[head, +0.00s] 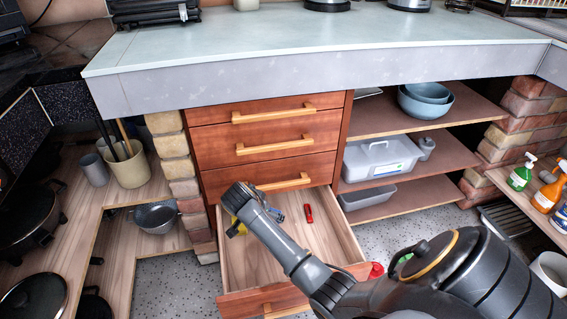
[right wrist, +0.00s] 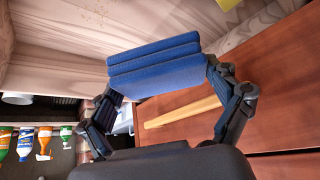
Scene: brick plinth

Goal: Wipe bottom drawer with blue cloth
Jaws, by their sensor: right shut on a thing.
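The bottom drawer (head: 287,296) of the wooden cabinet is pulled out, showing its pale wood interior. My right gripper (head: 258,216) reaches down into the drawer from the right. It is shut on the folded blue cloth (right wrist: 155,68), which spans between its two fingers in the right wrist view. Whether the cloth touches the drawer floor cannot be told. My left gripper is not in view.
A red object (head: 309,213) and a partly hidden yellow object (head: 237,228) lie in the drawer. The closed drawers with handles (head: 273,146) rise behind it. Shelves with a grey bin (head: 380,158) stand to the right. Spray bottles (head: 547,193) stand at far right.

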